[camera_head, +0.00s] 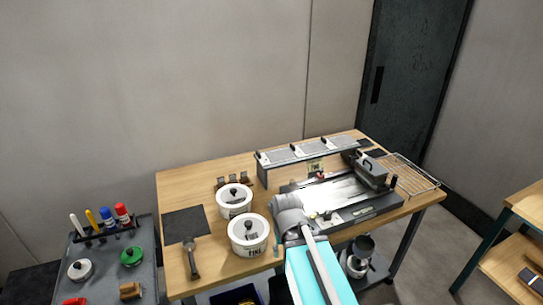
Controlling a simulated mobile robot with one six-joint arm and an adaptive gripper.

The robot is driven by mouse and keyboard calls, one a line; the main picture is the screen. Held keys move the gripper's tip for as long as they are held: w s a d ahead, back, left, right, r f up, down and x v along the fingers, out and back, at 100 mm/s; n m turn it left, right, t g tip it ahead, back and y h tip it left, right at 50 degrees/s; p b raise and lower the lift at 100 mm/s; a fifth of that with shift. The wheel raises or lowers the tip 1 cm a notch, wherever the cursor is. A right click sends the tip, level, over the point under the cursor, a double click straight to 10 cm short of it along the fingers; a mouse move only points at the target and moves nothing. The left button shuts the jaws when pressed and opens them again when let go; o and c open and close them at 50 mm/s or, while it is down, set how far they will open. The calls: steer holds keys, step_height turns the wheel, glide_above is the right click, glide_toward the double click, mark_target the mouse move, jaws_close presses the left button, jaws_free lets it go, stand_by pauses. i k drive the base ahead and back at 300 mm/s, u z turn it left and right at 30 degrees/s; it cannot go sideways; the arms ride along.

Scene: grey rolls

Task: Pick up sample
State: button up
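I cannot tell which thing is the sample. A small pale greenish piece (314,167) with darker bits near it stands under the long grey rack (308,150) at the back of the wooden table. A black machine with a light flat bed (335,193) takes up the table's right half. My arm reaches up from the bottom edge, with its grey joint in front of the machine's left end. I cannot make out my gripper's fingers; the arm hides part of the machine and the table's front edge.
Two white lidded tubs (248,235) stand left of my arm, the front one marked "FINE". A dark mat (186,224), a dark-handled tool (191,258) and a wire rack (410,178) are on the table. A grey cart (144,280) holding markers stands left.

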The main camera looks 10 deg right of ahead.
mark_target(266, 158)
steer(key=i, duration=0.95)
steer(key=z, duration=0.05)
